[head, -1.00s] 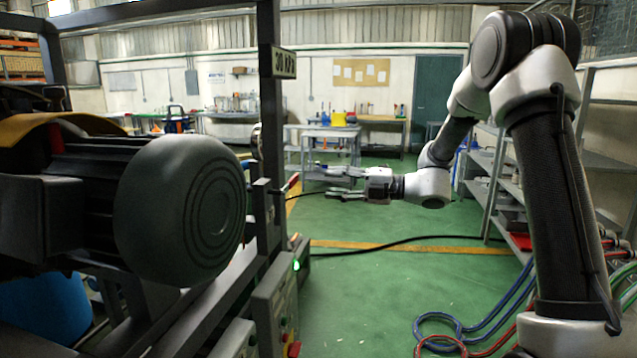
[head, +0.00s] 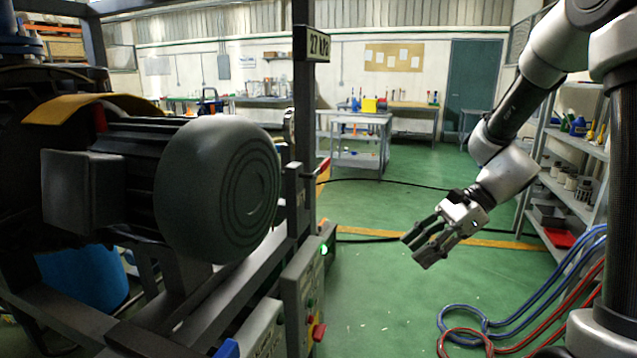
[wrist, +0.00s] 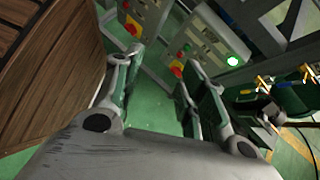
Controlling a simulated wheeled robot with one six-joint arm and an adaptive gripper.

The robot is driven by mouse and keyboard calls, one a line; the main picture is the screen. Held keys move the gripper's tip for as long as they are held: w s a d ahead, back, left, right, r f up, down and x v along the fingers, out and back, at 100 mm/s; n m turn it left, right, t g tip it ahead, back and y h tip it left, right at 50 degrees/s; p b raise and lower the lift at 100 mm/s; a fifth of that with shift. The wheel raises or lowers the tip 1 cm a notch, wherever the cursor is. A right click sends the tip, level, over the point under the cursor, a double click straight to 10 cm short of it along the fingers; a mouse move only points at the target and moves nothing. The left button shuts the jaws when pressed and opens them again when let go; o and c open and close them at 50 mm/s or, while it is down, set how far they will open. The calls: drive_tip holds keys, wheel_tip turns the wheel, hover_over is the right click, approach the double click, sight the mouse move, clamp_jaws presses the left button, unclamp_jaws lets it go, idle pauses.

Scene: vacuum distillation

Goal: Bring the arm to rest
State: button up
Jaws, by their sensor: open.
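My gripper (head: 424,248) hangs in free air over the green floor in the head view, pointing down and to the left. It is open and holds nothing. My arm comes down to it from the upper right, bent at the elbow. In the wrist view the two fingers of my gripper (wrist: 155,85) stand apart with green floor between them. The pump rig's frame and control boxes (wrist: 205,48) show beyond the fingertips, apart from them.
A large motor (head: 215,185) sits in a dark frame at left, with a display (head: 318,43) reading about 27. A control box (head: 305,300) has a lit green lamp. Shelves (head: 575,145) stand at right. Blue and red hoses (head: 530,310) lie on the floor. Mid floor is clear.

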drive_tip(key=s+d+r+n+t+h, duration=0.2)
drive_tip(key=s+d+r+n+h, duration=0.2)
drive_tip(key=s+d+n, duration=0.3)
drive_tip(key=s+d+r+n+t+h, duration=0.2)
drive_tip(key=s+d+r+n+h, duration=0.3)
drive_tip(key=s+n, duration=0.4)
drive_tip(key=shift+s+d+r+t, duration=0.45)
drive_tip(key=shift+d+r, duration=0.4)
drive_tip(key=shift+d, duration=0.25)
